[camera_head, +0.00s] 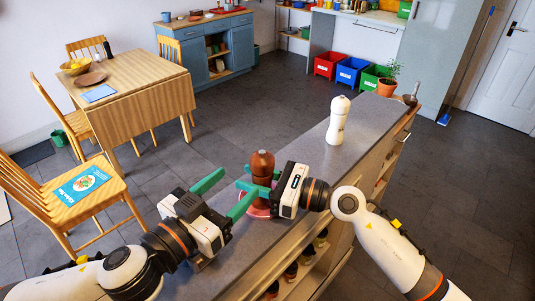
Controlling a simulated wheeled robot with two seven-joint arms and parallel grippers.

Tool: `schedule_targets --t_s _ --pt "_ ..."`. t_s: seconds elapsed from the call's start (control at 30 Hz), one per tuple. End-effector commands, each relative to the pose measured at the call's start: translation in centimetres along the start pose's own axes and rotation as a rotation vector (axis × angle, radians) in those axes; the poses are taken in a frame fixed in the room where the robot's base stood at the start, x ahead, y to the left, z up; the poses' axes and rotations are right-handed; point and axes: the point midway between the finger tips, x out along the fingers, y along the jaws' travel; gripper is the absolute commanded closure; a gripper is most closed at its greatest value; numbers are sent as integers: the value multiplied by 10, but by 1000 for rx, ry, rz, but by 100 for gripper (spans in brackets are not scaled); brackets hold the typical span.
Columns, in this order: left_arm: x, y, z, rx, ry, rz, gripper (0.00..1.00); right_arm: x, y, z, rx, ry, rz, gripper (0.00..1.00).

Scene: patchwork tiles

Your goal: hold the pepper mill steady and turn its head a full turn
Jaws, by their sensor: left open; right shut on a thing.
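A brown wooden pepper mill (262,163) with a rounded head stands upright at the near part of the grey counter. My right gripper (257,181) reaches in from the right and is shut on the mill's body, below its head; the fingers and gripper housing hide much of the lower part. My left gripper (238,182) is open and empty, just left of the mill, its green fingers pointing towards it. I cannot tell whether the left fingers touch the mill.
A red dish (257,210) is partly hidden behind my grippers. A white mill (338,121) stands farther along the counter (372,125), with clear surface between. A potted plant (387,87) is at the far end. Jars sit on shelves below the counter's right edge.

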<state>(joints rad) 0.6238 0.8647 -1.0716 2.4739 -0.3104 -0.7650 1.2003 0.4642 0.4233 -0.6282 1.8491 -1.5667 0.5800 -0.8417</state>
Motion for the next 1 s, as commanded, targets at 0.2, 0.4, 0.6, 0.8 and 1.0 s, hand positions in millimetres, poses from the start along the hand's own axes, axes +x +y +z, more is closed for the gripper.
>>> schedule_targets --t_s 0.2,0.4,0.6,0.8,1.0 --pt "41 0 2 2 -4 -2 36 0 0 -1 -1 1 0 91" --pt "80 -1 1 1 -2 -3 36 0 0 -1 -1 1 0 91" --pt "104 -1 0 0 1 -3 36 0 0 0 0 1 0 91" --pt "112 -1 0 -1 1 -3 36 0 0 0 0 1 0 91" --pt "111 -1 0 -1 1 -3 36 0 0 0 0 1 0 91"
